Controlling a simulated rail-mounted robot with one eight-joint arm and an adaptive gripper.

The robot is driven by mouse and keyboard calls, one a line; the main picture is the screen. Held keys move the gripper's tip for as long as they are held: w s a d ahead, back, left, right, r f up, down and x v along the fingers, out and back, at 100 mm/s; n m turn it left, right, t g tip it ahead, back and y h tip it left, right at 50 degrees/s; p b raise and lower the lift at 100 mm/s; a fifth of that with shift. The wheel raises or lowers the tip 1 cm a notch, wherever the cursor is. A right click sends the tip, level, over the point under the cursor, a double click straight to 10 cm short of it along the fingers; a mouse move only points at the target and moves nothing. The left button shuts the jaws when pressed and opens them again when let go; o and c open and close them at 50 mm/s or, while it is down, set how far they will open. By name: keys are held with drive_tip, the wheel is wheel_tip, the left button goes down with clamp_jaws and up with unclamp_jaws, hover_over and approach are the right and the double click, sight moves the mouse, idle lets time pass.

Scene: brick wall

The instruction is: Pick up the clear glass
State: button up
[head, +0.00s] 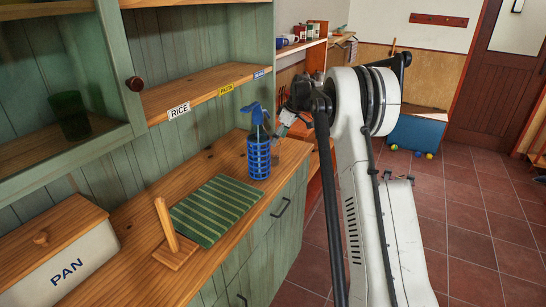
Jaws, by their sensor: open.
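My gripper (287,122) is above the far end of the wooden counter (128,232), just right of the blue lattice holder (258,158). It is small and partly hidden by my arm, and it is open. A faint see-through shape (279,152) beside the blue holder, under the gripper, may be the clear glass, but its outline is too unclear to be sure. I cannot tell whether the fingers are around it or touching it.
A blue utensil stands up from the holder. A green striped mat (218,210), a wooden upright stand (168,232) and a PAN box (62,262) occupy the counter. The shelf labelled RICE (179,109) overhangs its back. Tiled floor (470,235) lies to the right.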

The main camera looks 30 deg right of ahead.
sight(271, 150)
drive_tip(key=x, duration=0.3)
drive_tip(key=shift+w+f, duration=0.1)
drive_tip(key=shift+f, duration=0.05)
drive_tip(key=shift+w+a+p+x, duration=0.1)
drive_tip(key=shift+p+x, duration=0.05)
drive_tip(key=shift+x, duration=1.15)
drive_tip(key=shift+w+a+p+x, duration=0.1)
drive_tip(key=shift+a+p+x, duration=0.05)
drive_tip(key=shift+x, duration=1.15)
drive_tip(key=c, duration=1.3)
drive_tip(key=shift+o, duration=0.2)
drive_tip(key=shift+r, duration=0.3)
